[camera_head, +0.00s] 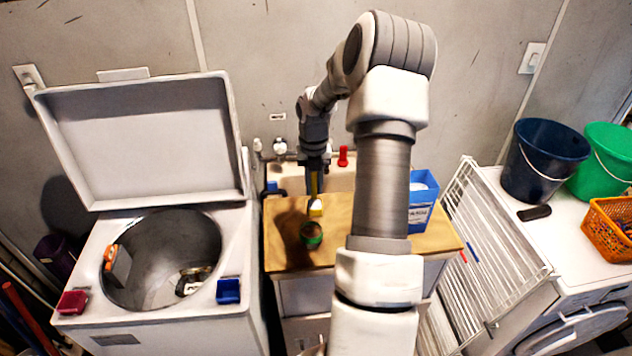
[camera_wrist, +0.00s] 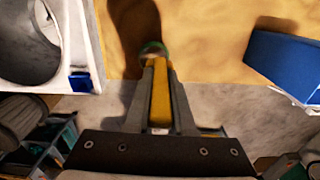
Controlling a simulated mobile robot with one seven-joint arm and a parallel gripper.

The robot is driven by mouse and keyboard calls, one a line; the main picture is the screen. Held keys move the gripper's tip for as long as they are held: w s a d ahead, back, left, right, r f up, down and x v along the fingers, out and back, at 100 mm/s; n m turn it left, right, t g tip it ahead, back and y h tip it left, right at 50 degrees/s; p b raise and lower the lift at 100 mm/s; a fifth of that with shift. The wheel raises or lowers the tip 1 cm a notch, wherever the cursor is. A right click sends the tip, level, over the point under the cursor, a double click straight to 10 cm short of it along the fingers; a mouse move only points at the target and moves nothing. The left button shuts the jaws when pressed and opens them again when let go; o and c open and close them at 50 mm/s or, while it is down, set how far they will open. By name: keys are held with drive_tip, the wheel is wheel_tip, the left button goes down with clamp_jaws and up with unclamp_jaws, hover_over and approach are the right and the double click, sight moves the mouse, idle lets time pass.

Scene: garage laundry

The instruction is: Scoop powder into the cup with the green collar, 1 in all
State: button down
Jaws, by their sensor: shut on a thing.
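The cup with the green collar (camera_head: 312,240) stands on the wooden top in the head view, dark inside. Part of its green rim (camera_wrist: 152,46) shows beyond the fingertips in the wrist view. My gripper (camera_head: 315,188) is shut on a yellow scoop (camera_head: 316,209), whose yellow handle (camera_wrist: 160,95) lies between the fingers (camera_wrist: 158,70) in the wrist view. The scoop is behind the cup in the head view, and I cannot tell its height or whether it holds powder. A blue box (camera_head: 421,208) with white contents stands at the right, partly hidden by my arm.
An open top-loading washer (camera_head: 75,250) stands left of the wooden top (camera_head: 285,258). A white drying rack (camera_head: 500,262) leans at the right. Buckets (camera_head: 543,160) and an orange basket (camera_head: 606,230) stand on the right machine. A red item (camera_head: 343,156) is at the sink.

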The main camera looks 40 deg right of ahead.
drive_tip(key=shift+d+n, duration=0.25)
drive_tip(key=shift+n, duration=0.05)
drive_tip(key=shift+w+a+f+h, duration=0.1)
drive_tip(key=shift+a+f+h, duration=0.3)
drive_tip(key=shift+h, duration=0.55)
drive_tip(key=shift+a+f+h, duration=0.2)
drive_tip(key=shift+a+h, duration=0.35)
drive_tip(key=shift+h, duration=0.4)
drive_tip(key=shift+w+a+f+g+h, duration=0.15)
drive_tip(key=shift+a+f+h, duration=0.25)
drive_tip(key=shift+h, duration=0.5)
drive_tip(key=shift+s+a+f+g+h, duration=0.1)
drive_tip(key=shift+a+f+g+h, duration=0.25)
drive_tip(key=shift+h, duration=0.55)
drive_tip(key=b, duration=0.2)
drive_tip(key=shift+a+f+b, duration=0.15)
drive_tip(key=shift+f+b, duration=0.2)
drive_tip(key=shift+w+a+f+g+h+b, duration=0.15)
drive_tip(key=shift+a+f+h+b, duration=0.4)
drive_tip(key=shift+h+b, duration=1.35)
drive_tip(key=shift+a+f+g+h+b, duration=0.1)
drive_tip(key=shift+a+f+h+b, duration=0.45)
drive_tip(key=shift+h+b, duration=1.35)
drive_tip(key=shift+w+a+f+g+h+b, duration=0.15)
drive_tip(key=shift+a+f+h+b, duration=0.45)
drive_tip(key=shift+b, duration=2.25)
drive_tip(key=shift+s+a+r+h, duration=0.1)
drive_tip(key=shift+r+h, duration=0.1)
drive_tip(key=shift+h, duration=0.1)
